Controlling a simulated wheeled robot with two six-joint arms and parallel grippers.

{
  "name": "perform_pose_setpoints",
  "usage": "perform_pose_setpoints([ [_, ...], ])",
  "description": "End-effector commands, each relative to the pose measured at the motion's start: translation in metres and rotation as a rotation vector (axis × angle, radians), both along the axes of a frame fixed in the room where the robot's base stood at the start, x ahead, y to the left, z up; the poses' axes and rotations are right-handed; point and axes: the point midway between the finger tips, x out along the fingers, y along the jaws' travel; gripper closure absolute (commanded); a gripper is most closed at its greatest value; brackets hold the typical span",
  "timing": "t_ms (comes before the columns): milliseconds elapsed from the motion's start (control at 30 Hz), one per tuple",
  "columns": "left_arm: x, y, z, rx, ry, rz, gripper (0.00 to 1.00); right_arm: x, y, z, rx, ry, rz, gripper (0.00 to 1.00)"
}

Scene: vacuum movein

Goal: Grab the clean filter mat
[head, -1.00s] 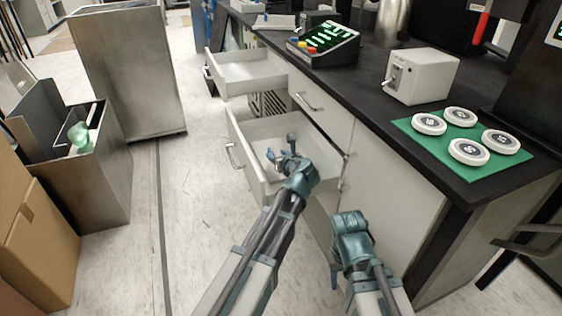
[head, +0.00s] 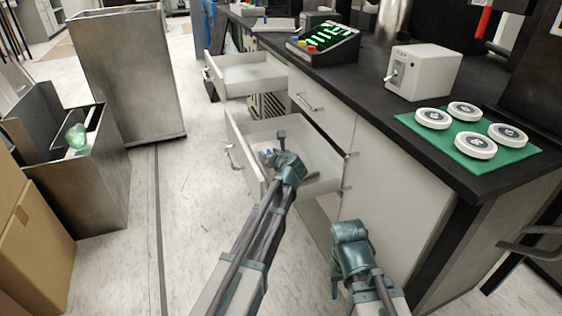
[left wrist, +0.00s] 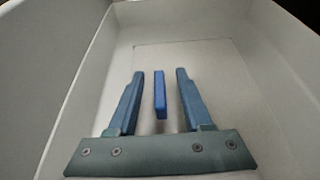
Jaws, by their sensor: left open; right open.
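A thin blue slab, which looks like the filter mat (left wrist: 160,96), stands on edge in the open lower drawer (head: 318,160). In the left wrist view it is between the two fingers of my left gripper (left wrist: 158,100), with a gap on each side. My left gripper (head: 274,148) is open and reaches into the drawer in the head view; the mat cannot be clearly told apart there. My right gripper (head: 338,283) is open and empty beside the cabinet, with its fingers mostly hidden.
An upper drawer (head: 245,79) also stands open further back. The black counter (head: 370,92) holds a green mat (head: 502,153) with several white round discs, a white box (head: 424,72) and a control panel (head: 325,43). A metal bin (head: 95,185) stands at the left. The floor between is clear.

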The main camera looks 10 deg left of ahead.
Motion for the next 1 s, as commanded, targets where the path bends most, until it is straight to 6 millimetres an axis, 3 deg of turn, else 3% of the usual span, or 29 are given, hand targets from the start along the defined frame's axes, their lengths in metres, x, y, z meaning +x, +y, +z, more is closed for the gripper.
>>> perform_pose_setpoints([
  [100,-0.0006,-0.0003,0.0007,0.0,0.0,0.0,0.54,0.0,0.0,0.0007,0.0,0.0,0.0,0.5],
  [367,-0.0007,-0.0005,0.0007,0.0,0.0,0.0,1.0,0.0,0.0,0.0007,0.0,0.0,0.0,0.5],
  [1000,-0.0007,-0.0006,0.0061,0.0,0.0,0.0,1.0,0.0,0.0,0.0061,0.0,0.0,0.001,0.5],
])
